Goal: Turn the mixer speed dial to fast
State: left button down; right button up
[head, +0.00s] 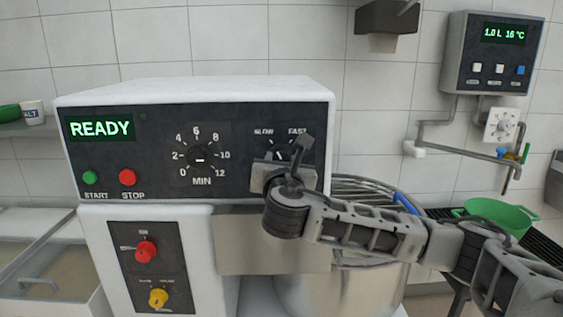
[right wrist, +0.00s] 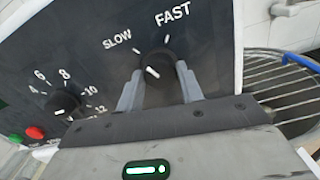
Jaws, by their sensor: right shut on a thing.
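The mixer speed dial (right wrist: 160,58) is a dark round knob on the black panel, below the labels SLOW and FAST. Its white mark slants up and left, toward the SLOW side. My right gripper (right wrist: 160,72) has a finger on each side of the dial and is shut on it. In the head view the right gripper (head: 281,166) covers most of the dial (head: 278,155). The mixer (head: 195,91) has a green display reading READY. My left gripper is not in view.
Left of the speed dial are the MIN timer dial (head: 200,157), the red STOP button (head: 128,177) and the green START button (head: 90,178). A wire guard (head: 365,187) over the bowl (head: 350,290) stands close to the right. A green colander (head: 497,215) is farther right.

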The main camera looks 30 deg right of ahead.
jog(key=m, duration=1.2)
jog(key=shift+f+b, duration=0.1)
jog(key=shift+b, duration=0.2)
dwell(0.4)
jog(key=o, duration=1)
jog(key=b+v, duration=0.1)
jog(key=v, duration=1.5)
